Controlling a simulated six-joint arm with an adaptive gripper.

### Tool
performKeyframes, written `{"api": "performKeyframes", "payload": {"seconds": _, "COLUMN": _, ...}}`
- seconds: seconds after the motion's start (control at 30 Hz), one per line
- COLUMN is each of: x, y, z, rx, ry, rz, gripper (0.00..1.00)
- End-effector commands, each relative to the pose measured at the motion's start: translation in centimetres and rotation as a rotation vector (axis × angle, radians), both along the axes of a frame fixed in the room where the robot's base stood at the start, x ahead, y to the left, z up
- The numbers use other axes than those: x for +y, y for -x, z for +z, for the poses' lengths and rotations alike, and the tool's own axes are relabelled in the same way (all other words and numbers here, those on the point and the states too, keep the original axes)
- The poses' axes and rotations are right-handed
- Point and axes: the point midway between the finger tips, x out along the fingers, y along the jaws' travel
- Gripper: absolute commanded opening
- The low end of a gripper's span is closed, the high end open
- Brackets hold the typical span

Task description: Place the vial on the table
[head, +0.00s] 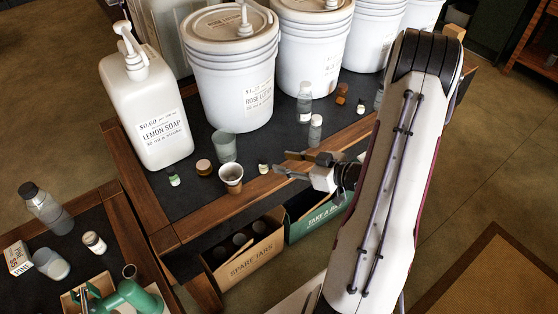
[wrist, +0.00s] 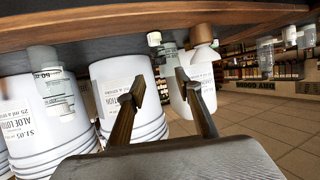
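My gripper (head: 280,163) is at the front edge of the dark table (head: 212,192), with its two fingers apart and nothing seen between them. In the wrist view the fingertips (wrist: 160,84) also stand apart. Small vials with green-and-white labels stand on the table: one (head: 174,179) at the front left, one (head: 263,168) just left of my gripper, and one (head: 360,106) farther back. A clear bottle with a white cap (head: 315,130) stands behind the gripper. I cannot tell which of these the task means.
A paper cup (head: 231,178), a clear tumbler (head: 223,147) and a brown-lidded jar (head: 203,167) stand left of my gripper. White pump buckets (head: 232,90) and a lemon soap jug (head: 155,115) stand behind. A "spare jars" box (head: 250,257) sits below the table edge.

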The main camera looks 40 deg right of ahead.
Motion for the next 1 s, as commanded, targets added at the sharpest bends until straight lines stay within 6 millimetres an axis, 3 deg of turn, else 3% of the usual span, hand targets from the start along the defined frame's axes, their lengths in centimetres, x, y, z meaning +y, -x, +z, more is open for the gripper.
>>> {"api": "performKeyframes", "payload": {"seconds": 0.3, "x": -0.6, "y": 1.8, "z": 0.8, "rx": 0.0, "ry": -0.001, "rz": -0.001, "gripper": 0.34}}
{"api": "performKeyframes", "payload": {"seconds": 1.0, "x": -0.7, "y": 1.8, "z": 0.9, "rx": 0.003, "ry": 0.006, "rz": -0.001, "gripper": 0.34}}
